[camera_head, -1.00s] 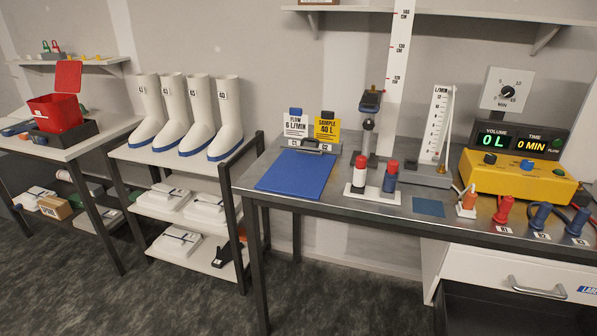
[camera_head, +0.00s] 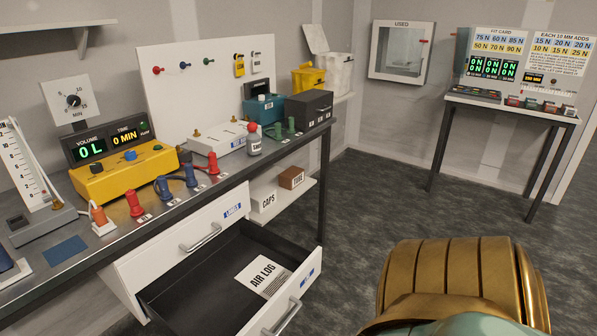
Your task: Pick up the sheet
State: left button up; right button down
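A white sheet marked AIR LOG (camera_head: 264,276) lies inside an open dark-lined drawer (camera_head: 178,291) under the bench. The sheet has a block of small dark lines of print below its title. It lies flat, and nothing is touching it. The drawer's white front with a bar handle (camera_head: 283,317) is at the bottom of the picture. Neither of my grippers shows in this view.
Above the open drawer is a shut white drawer (camera_head: 170,246). The bench top carries a yellow meter box (camera_head: 124,172), red and blue plugs, and a small bottle (camera_head: 254,141). Open floor (camera_head: 385,205) lies to the right. A side table (camera_head: 514,104) stands beyond.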

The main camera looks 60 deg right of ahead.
aim_at(263, 275)
jog(key=z, duration=2)
jog(key=j, duration=0.1)
